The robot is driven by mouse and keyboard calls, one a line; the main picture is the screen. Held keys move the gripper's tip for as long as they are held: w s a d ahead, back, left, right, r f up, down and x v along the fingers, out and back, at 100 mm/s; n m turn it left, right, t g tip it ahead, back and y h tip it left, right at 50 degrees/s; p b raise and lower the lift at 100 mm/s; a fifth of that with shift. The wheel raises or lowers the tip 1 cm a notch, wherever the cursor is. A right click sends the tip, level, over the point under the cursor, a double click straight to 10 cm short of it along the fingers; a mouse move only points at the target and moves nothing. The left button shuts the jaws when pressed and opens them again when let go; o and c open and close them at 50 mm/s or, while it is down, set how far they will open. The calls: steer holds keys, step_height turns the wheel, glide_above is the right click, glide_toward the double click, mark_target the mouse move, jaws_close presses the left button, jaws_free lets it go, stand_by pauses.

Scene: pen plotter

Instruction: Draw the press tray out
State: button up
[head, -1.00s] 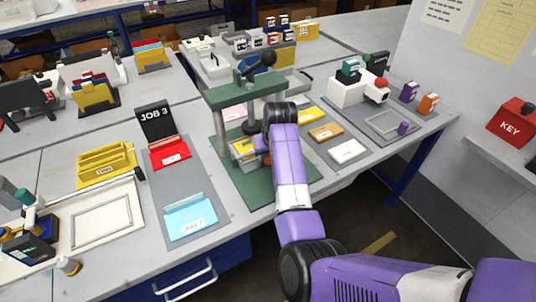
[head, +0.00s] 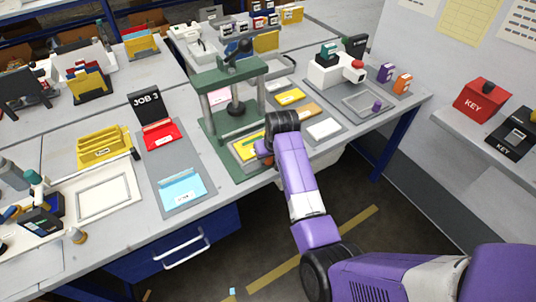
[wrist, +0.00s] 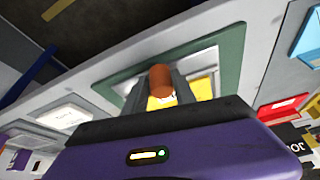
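The green press (head: 228,75) stands on the bench, its dark plunger (head: 238,106) raised over a green base. The press tray (head: 238,154), grey-rimmed with a yellow piece in it, lies at the front part of the base, forward of the plunger. My gripper (head: 264,152) is at the tray's front edge. In the wrist view my gripper's fingers (wrist: 157,92) are on both sides of a brown round handle (wrist: 160,80) and appear closed on it. The yellow piece (wrist: 165,101) shows behind the handle. My arm hides part of the tray's right side.
Left of the press is a grey board with a red tray (head: 158,134) and a light-blue tray (head: 183,188). To the right lie yellow, orange and white cards (head: 323,129). A white stamping machine (head: 330,72) stands farther right. Open floor lies before the bench.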

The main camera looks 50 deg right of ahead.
steer(key=shift+o, duration=1.3)
steer(key=shift+s, duration=0.1)
steer(key=shift+r, duration=0.1)
steer(key=v, duration=0.7)
steer(key=shift+r, duration=0.3)
